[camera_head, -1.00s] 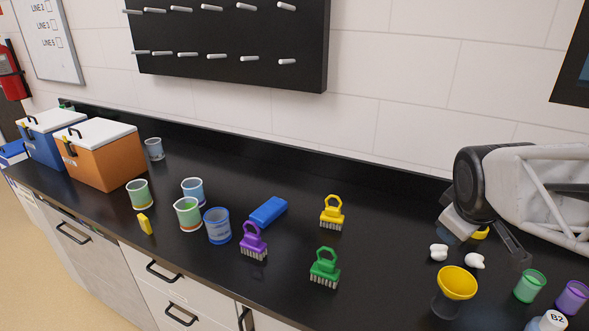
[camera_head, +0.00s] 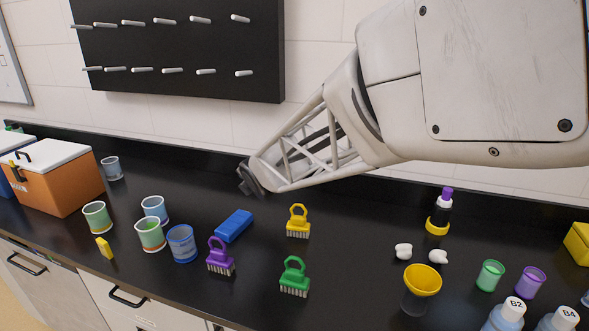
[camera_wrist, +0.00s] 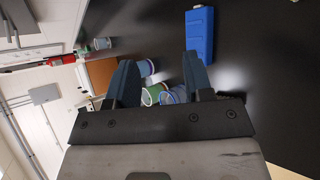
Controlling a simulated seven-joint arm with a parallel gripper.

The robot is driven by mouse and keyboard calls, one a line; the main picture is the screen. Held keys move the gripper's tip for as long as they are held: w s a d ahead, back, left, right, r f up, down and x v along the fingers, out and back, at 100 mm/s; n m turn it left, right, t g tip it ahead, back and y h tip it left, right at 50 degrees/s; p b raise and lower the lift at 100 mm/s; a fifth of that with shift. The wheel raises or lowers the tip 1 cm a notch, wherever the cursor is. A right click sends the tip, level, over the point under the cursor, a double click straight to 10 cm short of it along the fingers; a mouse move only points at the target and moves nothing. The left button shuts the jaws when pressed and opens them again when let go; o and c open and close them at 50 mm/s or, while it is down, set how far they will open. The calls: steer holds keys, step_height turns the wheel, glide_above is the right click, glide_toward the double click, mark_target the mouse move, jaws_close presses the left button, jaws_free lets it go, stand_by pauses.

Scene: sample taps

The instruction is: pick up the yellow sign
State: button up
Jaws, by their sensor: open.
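The small yellow sign (camera_head: 104,247) appears to be the little upright yellow piece near the counter's front edge at the left, in front of the cups. No lettering can be made out on it. I cannot make it out in the wrist view. My gripper (camera_wrist: 158,72) is open, with its two dark blue fingers apart and nothing held between them. In the head view, the dark end of my arm is above the back of the counter, to the right of the sign and well apart from it. The fingertips cannot be made out there.
Several cups stand beside the sign, including a green one (camera_head: 150,234) and a blue one (camera_head: 183,243). A blue block (camera_head: 234,226) and purple (camera_head: 220,256), yellow (camera_head: 298,221) and green (camera_head: 294,277) brushes lie further right. An orange cooler (camera_head: 60,178) stands at the back left.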

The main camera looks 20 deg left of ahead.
steer(key=s+a+f+n+y, duration=0.25)
steer(key=a+n, duration=0.35)
steer(key=a, duration=0.6)
steer(key=n+g+y, duration=0.4)
steer(key=n+g, duration=0.1)
steer(key=n, duration=0.5)
glide_above(107, 247)
steer(key=w+d, duration=0.4)
steer(key=d, duration=0.2)
step_height(107, 247, down, 8)
steer(key=s+f+n, duration=0.2)
steer(key=s+f, duration=0.1)
steer(key=s+a+f+n, duration=0.1)
steer(key=s+f, duration=0.1)
steer(key=shift+s+f+n+g+h, duration=0.15)
steer(key=shift+f+n+g+h, duration=0.15)
steer(key=shift+g, duration=0.1)
steer(key=shift+a, duration=0.2)
steer(key=shift+x, duration=1.15)
steer(key=shift+a, duration=0.1)
steer(key=shift+x, duration=2.5)
steer(key=shift+r, duration=0.1)
steer(key=shift+c, duration=0.2)
